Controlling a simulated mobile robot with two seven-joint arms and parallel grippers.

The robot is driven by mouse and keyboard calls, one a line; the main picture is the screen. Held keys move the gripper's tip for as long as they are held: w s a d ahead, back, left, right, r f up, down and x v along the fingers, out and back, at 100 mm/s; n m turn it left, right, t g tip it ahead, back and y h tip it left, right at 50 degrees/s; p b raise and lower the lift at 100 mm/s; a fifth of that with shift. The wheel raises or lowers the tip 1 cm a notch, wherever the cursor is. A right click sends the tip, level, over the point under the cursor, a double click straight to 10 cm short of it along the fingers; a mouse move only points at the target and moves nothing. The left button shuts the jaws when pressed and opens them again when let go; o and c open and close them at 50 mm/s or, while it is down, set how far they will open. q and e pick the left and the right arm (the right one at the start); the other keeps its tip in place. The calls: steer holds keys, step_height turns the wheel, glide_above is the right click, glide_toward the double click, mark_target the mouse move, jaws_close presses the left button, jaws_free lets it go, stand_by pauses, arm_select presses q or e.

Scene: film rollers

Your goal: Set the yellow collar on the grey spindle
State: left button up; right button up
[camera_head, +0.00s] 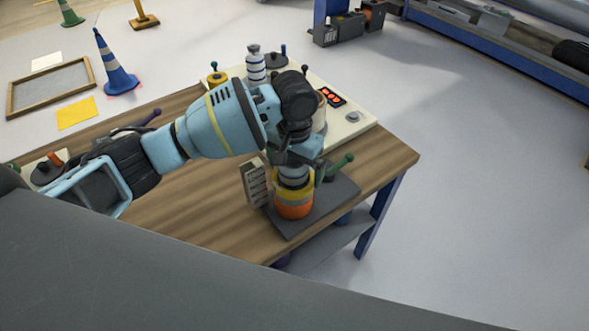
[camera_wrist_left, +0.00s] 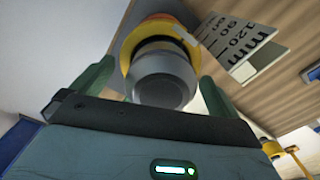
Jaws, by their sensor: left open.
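The yellow collar (camera_head: 294,191) shows as a yellow band around the lower part of the grey spindle (camera_head: 293,174), directly above an orange base (camera_head: 294,210). In the left wrist view the collar (camera_wrist_left: 127,58) rings the far part of the grey cylinder (camera_wrist_left: 165,78); whether it is fully seated I cannot tell. My left gripper (camera_head: 297,168) is above the spindle, pointing down. In its wrist view the two dark green fingers (camera_wrist_left: 155,75) stand apart on either side of the grey cylinder, with gaps visible. The gripper hides the spindle's top in the head view. My right gripper is not in view.
A white scale card (camera_head: 255,183) stands close beside the base, left of it. A dark mat (camera_head: 323,205) lies under the base near the wooden table's (camera_head: 208,205) right edge. A cream panel (camera_head: 352,126) with a red display is behind. The table's front left is clear.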

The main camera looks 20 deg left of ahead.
arm_select(q)
step_height(320, 180, up, 6)
steer(key=shift+r, duration=0.15)
stand_by(1.0)
